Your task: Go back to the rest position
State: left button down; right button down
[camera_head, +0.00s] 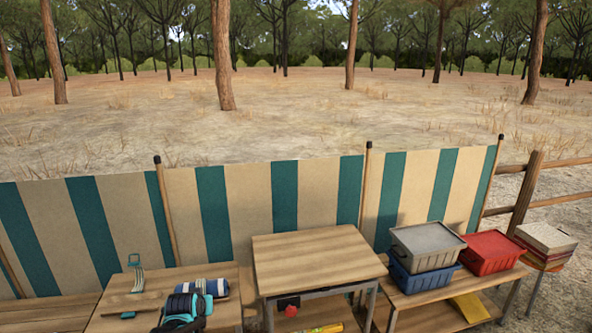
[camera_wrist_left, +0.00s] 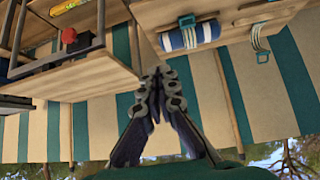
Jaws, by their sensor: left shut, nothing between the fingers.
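My left gripper (camera_wrist_left: 160,76) shows in the left wrist view, which is upside down. Its two dark linked fingers come together at the tips, shut, with nothing between them. The striped windbreak and the tables show beyond it. In the head view a teal and black shape (camera_head: 185,308) stands at the bottom edge in front of the left table; I cannot tell for sure whether it is my left arm. My right gripper is in neither view.
The left table (camera_head: 115,324) bears a blue and white roll (camera_head: 216,287). The middle table (camera_head: 315,258) has a bare top. The right bench (camera_head: 415,298) bears a grey crate (camera_head: 428,240), a blue crate (camera_head: 425,281) and a red crate (camera_head: 490,250). The striped windbreak (camera_head: 255,210) stands behind.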

pick_arm(q)
jog(key=s+d+r, duration=0.3)
jog(key=s+r, duration=0.1)
jog(key=s, duration=0.3)
jog(key=s+d+r, duration=0.3)
jog(key=s+r, duration=0.1)
jog(key=s, duration=0.3)
jog(key=s+d+g, duration=0.1)
jog(key=s+d, duration=0.1)
jog(key=s, duration=0.7)
jog(key=s+d+f+m+g+h, duration=0.1)
jog(key=s+d, duration=0.1)
jog(key=s, duration=0.7)
jog(key=shift+s+f+m, duration=0.25)
jog(key=shift+f+m, duration=0.05)
